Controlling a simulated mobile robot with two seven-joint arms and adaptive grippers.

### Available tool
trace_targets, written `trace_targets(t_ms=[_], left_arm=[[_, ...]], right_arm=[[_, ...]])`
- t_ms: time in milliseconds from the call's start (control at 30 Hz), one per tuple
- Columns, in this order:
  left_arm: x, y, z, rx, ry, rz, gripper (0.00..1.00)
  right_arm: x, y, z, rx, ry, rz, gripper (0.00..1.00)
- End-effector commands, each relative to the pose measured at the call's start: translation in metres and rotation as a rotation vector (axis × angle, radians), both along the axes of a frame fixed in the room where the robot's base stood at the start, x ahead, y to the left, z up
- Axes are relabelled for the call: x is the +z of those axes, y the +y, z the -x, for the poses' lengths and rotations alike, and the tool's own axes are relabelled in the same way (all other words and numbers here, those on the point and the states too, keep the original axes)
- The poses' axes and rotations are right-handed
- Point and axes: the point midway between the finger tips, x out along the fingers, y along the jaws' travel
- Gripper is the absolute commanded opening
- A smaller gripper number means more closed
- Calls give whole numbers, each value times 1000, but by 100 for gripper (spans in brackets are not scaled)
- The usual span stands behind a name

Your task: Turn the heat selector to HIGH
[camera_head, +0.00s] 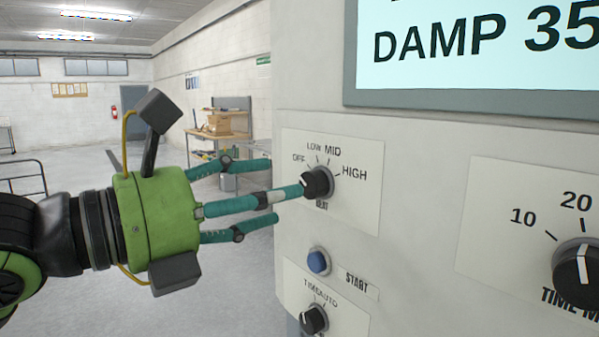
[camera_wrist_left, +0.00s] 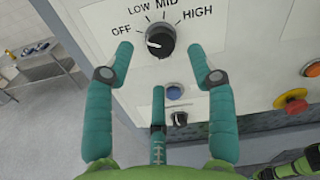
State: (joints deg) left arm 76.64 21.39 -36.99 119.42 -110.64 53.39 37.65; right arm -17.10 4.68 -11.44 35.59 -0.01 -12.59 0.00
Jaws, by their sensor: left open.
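The heat selector (camera_head: 317,183) is a round black knob on a white plate marked OFF, LOW, MID and HIGH. Its white pointer mark points left, toward OFF, and it also shows in the left wrist view (camera_wrist_left: 160,42). My left gripper (camera_head: 276,190) is open, with three teal fingers reaching toward the knob. In the left wrist view two fingertips (camera_wrist_left: 162,52) lie to the left and right of the knob, and the third finger is below it. I cannot tell whether any finger touches it. My right gripper is not clearly seen.
A blue START button (camera_head: 318,262) and another black knob (camera_head: 314,319) sit below the selector. A timer knob (camera_head: 577,268) is at the right, under a display (camera_head: 480,45). A red button on yellow (camera_wrist_left: 292,103) is on the panel. Open floor lies to the left.

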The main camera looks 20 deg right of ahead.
Motion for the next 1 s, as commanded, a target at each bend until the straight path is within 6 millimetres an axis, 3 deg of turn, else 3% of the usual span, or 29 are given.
trace_targets(t_ms=[100,300,667,767,800,833,1000], left_arm=[[5,-20,-6,-4,4,0,56],[3,-42,-15,-3,6,2,56],[0,-49,-17,-3,3,3,56],[0,-48,-17,-3,3,3,20],[0,-48,-17,-3,3,3,4],[0,-48,-17,-3,3,3,0],[1,-48,-17,-2,2,4,0]], right_arm=[[17,0,-2,0,-3,-1,40],[30,0,-1,0,-3,-1,40],[31,0,0,0,0,0,40],[30,0,0,0,1,0,40],[30,0,1,0,1,0,40],[30,0,1,0,2,-1,40],[30,1,2,0,4,-1,40]])
